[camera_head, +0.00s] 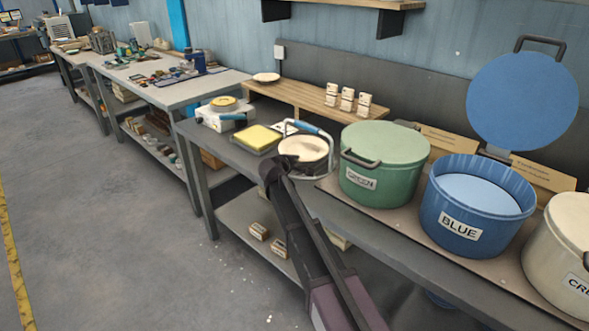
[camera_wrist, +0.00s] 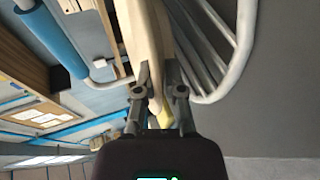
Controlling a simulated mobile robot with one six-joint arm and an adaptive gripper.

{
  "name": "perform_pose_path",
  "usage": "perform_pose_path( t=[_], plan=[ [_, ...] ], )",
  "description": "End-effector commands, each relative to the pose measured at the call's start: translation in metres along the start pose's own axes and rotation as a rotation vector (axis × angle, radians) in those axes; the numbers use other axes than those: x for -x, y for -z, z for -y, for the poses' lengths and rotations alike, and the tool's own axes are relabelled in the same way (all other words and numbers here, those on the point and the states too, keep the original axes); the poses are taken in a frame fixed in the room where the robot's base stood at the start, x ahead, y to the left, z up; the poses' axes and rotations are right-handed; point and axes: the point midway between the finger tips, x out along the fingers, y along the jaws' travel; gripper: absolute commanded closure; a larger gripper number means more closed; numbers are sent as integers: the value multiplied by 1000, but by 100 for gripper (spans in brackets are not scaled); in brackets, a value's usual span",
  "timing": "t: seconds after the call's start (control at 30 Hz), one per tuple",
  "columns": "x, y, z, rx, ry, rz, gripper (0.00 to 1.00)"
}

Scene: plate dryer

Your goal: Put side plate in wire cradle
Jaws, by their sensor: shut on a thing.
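The side plate (camera_head: 303,148) is a cream disc in the head view, on the bench left of the green pot. The wire cradle (camera_head: 331,150) is pale bent wire with a blue-sleeved bar (camera_head: 312,130), around or beside the plate. In the wrist view the plate (camera_wrist: 146,35) shows edge-on, cradle wires (camera_wrist: 215,60) lie close on its right, and the blue sleeve (camera_wrist: 50,38) is on its left. My gripper (camera_wrist: 160,85) is shut on the plate's edge; it also shows in the head view (camera_head: 283,164). Whether the plate touches the wires is unclear.
A green lidded pot (camera_head: 384,170) stands close on the right, then an open blue pot (camera_head: 475,215). A wooden shelf (camera_head: 300,97) runs behind.

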Motion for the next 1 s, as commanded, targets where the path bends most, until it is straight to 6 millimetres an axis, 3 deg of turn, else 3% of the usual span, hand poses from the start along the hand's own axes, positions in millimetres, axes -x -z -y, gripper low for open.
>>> perform_pose_path(
  t=[0.23,0.83,0.87,0.9,1.0],
  plan=[
    [-9,-1,21,1,-1,1,100],
    [-11,-2,26,0,-1,2,100],
    [-11,-2,26,0,0,2,82],
    [-11,-2,25,0,0,3,73],
    [-11,-2,25,0,0,3,73]
  ],
)
